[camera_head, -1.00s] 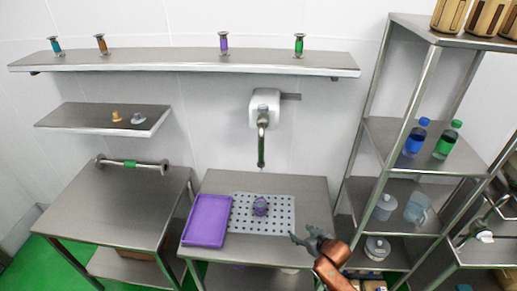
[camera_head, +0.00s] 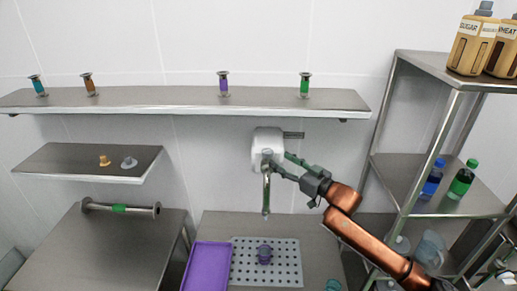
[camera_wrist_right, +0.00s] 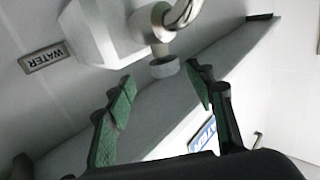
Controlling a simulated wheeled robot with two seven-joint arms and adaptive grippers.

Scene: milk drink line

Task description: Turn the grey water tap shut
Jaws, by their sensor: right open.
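The water tap (camera_head: 267,146) is a whitish-grey box on the back wall with a metal spout hanging down. In the right wrist view its body (camera_wrist_right: 100,30) and metal pipe joint (camera_wrist_right: 170,22) are close. A short grey knob (camera_wrist_right: 163,68) sticks out below the joint. My right gripper (camera_head: 283,164) is beside the tap, to the right of the spout. Its green-padded fingers (camera_wrist_right: 160,80) are open, with the knob just beyond and between the fingertips. I cannot tell whether they touch it. My left gripper is not in view.
A plate reading WATER (camera_wrist_right: 45,57) is on the wall by the tap. A wall shelf (camera_head: 180,99) runs above; a metal rack (camera_head: 385,150) stands at right.

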